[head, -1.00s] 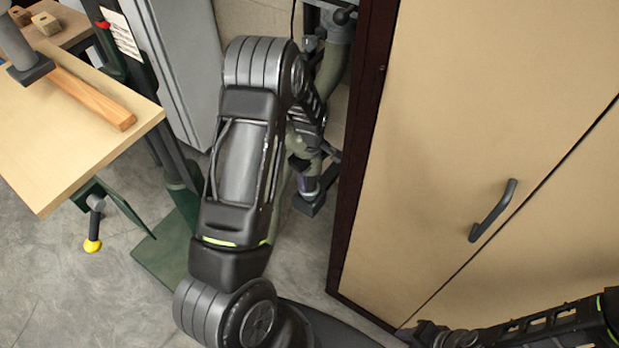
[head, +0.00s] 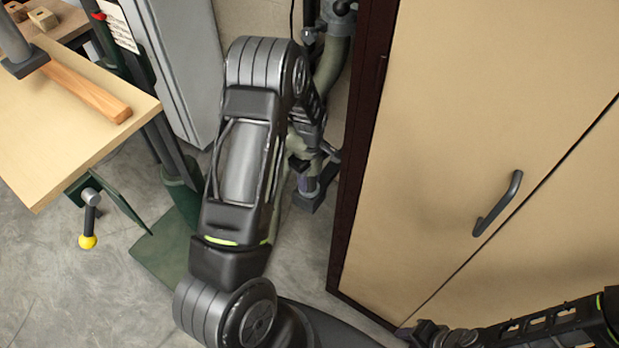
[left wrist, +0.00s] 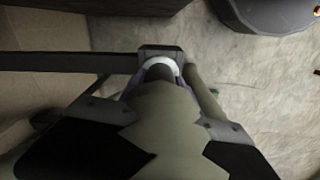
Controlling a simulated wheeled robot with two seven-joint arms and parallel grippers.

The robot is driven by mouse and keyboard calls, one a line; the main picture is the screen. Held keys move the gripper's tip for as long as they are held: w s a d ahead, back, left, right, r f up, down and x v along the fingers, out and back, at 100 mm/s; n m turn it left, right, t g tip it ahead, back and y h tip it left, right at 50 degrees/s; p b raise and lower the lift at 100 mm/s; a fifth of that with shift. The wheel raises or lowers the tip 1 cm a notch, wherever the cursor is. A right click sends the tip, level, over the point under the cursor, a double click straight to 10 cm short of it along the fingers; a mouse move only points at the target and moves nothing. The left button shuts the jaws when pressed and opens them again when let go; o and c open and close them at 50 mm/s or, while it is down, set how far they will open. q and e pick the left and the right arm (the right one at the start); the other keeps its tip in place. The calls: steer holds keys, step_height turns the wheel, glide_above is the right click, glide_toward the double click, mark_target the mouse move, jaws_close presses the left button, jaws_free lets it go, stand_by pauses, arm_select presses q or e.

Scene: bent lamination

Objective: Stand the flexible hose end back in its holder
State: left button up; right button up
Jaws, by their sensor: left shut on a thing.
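The flexible hose (head: 331,70) is grey-green and comes down between the cabinet and the grey unit. My left gripper (head: 305,150) is shut on the hose end, partly hidden behind my own forearm. In the left wrist view, the green hose end (left wrist: 150,135) lies between the dark fingers of that gripper (left wrist: 162,118). The dark holder (head: 310,203) is directly below the hose end. It also shows in the left wrist view (left wrist: 152,51), with a white ring at the hose tip. I cannot tell whether the tip is inside it. My right gripper (head: 430,333) is at bottom right, its jaws unclear.
A tan cabinet (head: 430,130) with a dark frame stands close on the right of the hose. A workbench (head: 90,130) with a hammer (head: 85,88) is on the left. A grey unit (head: 180,70) stands behind. Bare floor (head: 110,285) is at lower left.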

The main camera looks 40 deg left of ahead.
arm_select(q)
steer(key=shift+f, duration=0.3)
steer(key=o, duration=1.4)
steer(key=shift+r, duration=0.1)
step_height(320, 180, up, 8)
steer(key=shift+f, duration=0.1)
